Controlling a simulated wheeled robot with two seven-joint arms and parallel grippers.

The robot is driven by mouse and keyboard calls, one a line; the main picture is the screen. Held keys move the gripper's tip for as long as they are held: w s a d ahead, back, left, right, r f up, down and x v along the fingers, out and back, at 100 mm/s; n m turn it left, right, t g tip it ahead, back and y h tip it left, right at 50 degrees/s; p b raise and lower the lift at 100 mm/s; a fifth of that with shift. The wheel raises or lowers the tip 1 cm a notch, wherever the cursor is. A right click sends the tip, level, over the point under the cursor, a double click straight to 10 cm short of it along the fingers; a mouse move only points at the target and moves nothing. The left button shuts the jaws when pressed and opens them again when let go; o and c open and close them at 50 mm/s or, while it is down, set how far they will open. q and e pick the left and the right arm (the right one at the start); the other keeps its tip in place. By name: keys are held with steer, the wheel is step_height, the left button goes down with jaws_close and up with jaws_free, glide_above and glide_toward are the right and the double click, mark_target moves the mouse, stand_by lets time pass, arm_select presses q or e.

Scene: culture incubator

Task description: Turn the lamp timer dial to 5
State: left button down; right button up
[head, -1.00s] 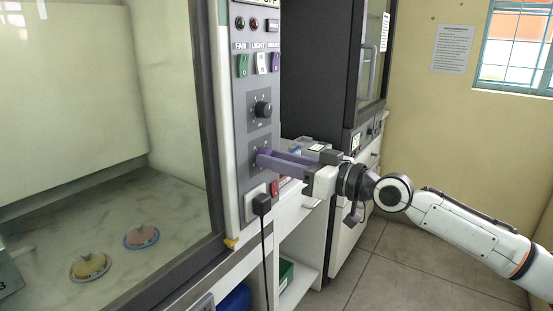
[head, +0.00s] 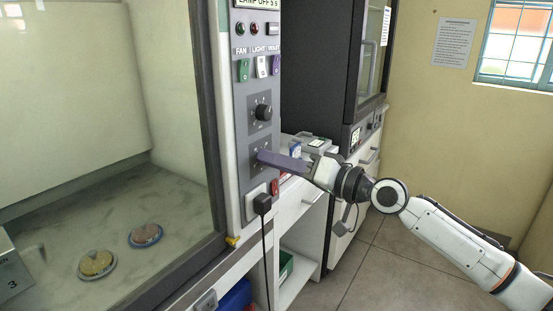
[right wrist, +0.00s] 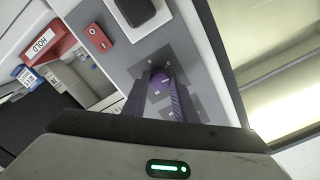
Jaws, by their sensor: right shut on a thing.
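The control panel (head: 247,120) stands on the cabinet's right post. It has two dials, one above the other. The upper black dial (head: 263,112) is free. My right gripper (head: 264,156) is at the lower dial, its purple fingers reaching in from the right and covering most of it. In the right wrist view the lower dial's knob (right wrist: 160,80) is purple-grey with a pale pointer line, and the fingers are shut on its two sides. Small marks surround it but are too small to read surely. A display (head: 257,3) at the panel top reads "LAMP OFF 5 s". My left gripper is not in view.
Fan, light and violet switches (head: 261,67) sit above the dials. A red switch (right wrist: 98,37) and a black plug (head: 262,204) with a cable are below. Two round dishes (head: 146,235) lie behind the glass at left. A dark cabinet (head: 320,70) stands behind.

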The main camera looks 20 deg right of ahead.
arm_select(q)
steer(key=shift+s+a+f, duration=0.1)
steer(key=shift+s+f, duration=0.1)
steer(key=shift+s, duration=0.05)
arm_select(e)
steer(key=o, duration=1)
steer(key=shift+d, duration=0.1)
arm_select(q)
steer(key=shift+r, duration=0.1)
arm_select(e)
steer(key=shift+o, duration=0.2)
arm_select(q)
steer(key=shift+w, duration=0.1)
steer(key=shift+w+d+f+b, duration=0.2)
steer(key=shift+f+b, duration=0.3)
steer(key=shift+b, duration=0.4)
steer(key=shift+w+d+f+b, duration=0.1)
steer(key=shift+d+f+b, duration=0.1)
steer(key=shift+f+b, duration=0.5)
arm_select(e)
steer(key=v, duration=1)
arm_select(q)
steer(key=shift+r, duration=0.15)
arm_select(e)
steer(key=shift+s, duration=0.1)
